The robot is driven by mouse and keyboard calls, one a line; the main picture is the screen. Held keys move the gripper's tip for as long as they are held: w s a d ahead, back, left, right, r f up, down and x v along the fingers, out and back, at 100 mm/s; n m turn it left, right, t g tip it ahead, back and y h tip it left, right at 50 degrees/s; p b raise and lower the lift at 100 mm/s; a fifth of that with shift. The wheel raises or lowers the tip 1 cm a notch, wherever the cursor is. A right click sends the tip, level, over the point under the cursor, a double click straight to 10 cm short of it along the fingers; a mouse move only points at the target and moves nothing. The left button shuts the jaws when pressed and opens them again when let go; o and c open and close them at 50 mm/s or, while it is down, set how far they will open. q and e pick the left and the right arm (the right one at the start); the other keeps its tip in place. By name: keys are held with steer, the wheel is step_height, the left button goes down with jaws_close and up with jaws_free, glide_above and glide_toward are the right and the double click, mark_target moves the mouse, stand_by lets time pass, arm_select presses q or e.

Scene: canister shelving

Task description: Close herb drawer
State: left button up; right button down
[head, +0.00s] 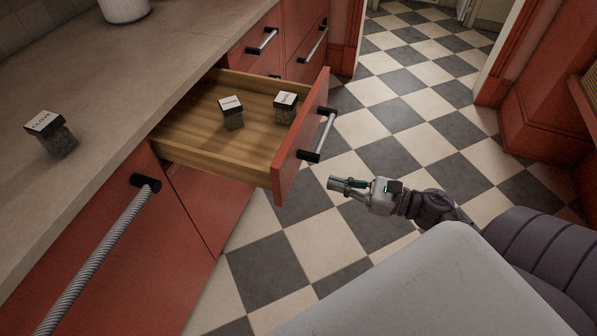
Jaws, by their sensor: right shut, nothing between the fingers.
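The herb drawer (205,141) stands pulled out from the red cabinet, a wooden box with a red front and a metal bar handle (324,135). Two small herb jars with dark lower parts and white-labelled lids stand in it: one near the middle (232,116) and one close to the drawer front (284,110). My right gripper (335,184) is shut and empty. It is in front of the drawer, below and right of the handle in the picture, apart from it. My left gripper does not show.
A clove jar (52,136) stands on the countertop (110,85), with a white pot (124,8) at the back. A long-handled lower door (150,250) is at left. Other closed drawers (262,45) lie beyond. The checkered floor (400,110) is clear.

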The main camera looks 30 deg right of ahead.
mark_target(290, 171)
steer(key=p+x, duration=0.1)
steer(key=x, duration=0.6)
steer(key=shift+w+a+r, duration=0.1)
steer(key=shift+w+a, duration=0.05)
steer(key=shift+w, duration=0.15)
steer(key=shift+w+a+p, duration=0.3)
steer(key=shift+w+a, duration=0.05)
steer(key=shift+w, duration=0.05)
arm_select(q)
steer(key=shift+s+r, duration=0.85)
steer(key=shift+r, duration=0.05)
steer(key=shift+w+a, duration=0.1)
